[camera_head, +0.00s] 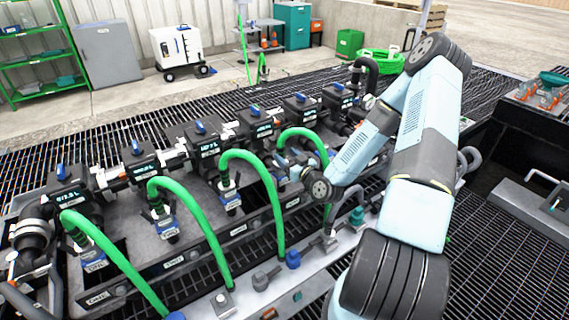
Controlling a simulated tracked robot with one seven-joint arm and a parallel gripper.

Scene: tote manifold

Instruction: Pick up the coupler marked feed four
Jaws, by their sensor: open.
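A row of dark metering units with lit displays and blue handles (200,127) runs diagonally along the manifold. Several green hoses hang in arcs in front of it, with labelled couplers at their upper ends. The labels are too small to read, so I cannot tell which is marked feed four. The three left couplers, at the left (93,262), second (165,223) and third (230,196), are in clear view. My gripper (284,163) is at the upper end of the fourth green hose (313,137). It is open; the coupler there is largely hidden, and contact cannot be told.
A pale front rail (255,293) carries hose ends, dark fittings and a blue cap (293,258). The hose arcs cross the space before the manifold. Grating floor (480,240) lies right. A white wheeled unit (178,47) and green shelf (35,50) stand behind.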

